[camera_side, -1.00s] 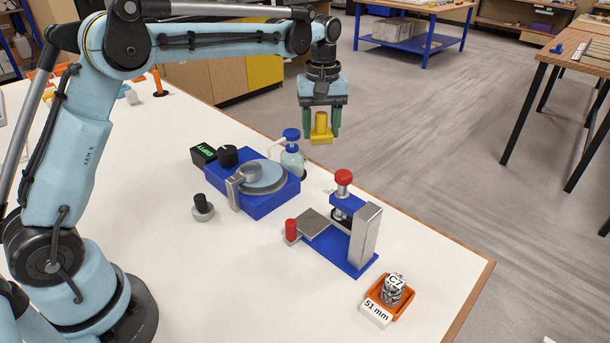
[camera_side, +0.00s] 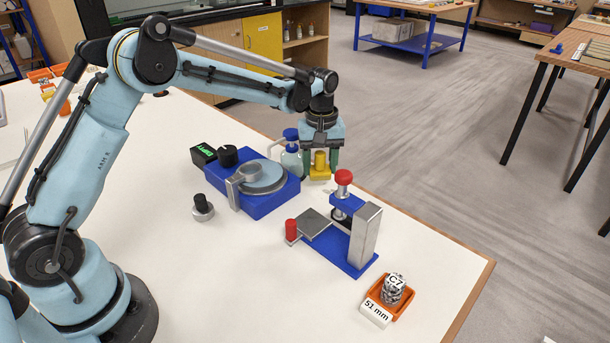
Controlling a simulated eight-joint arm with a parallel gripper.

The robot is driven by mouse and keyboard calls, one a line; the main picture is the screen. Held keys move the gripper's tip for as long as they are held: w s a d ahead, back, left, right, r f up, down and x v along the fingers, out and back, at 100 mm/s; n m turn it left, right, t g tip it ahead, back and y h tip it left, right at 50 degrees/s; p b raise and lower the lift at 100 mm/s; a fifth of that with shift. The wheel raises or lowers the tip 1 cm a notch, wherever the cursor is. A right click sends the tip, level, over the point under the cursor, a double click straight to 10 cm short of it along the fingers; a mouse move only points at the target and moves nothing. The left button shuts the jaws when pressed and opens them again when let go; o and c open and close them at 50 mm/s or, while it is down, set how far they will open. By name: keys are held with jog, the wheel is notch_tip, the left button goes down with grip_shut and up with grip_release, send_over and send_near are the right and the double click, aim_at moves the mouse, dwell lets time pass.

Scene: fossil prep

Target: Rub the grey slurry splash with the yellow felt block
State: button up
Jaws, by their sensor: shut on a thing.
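My gripper (camera_side: 321,161) is shut on the yellow felt block (camera_side: 320,171), gripping its upright knob between the green fingers. The block hangs level, low over the far edge of the white table, just right of the wash bottle. I cannot tell whether its underside touches the table. A small, faint grey patch (camera_side: 328,191) shows on the table just in front of the block; it is too small to be sure that it is the slurry splash.
A blue-capped bottle (camera_side: 291,158) stands close left of my gripper. A blue machine with a round plate (camera_side: 263,181) is left of it. A blue clamp stand with a red knob (camera_side: 344,178) is close on the right. An orange tray (camera_side: 405,301) sits at the front right.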

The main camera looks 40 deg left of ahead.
aim_at(320, 152)
jog(key=shift+f, duration=0.85)
jog(key=shift+d+f, duration=0.4)
jog(key=shift+f, duration=0.2)
jog(key=shift+d, duration=3.45)
jog(key=shift+a, duration=3.85)
jog(key=shift+r, duration=4)
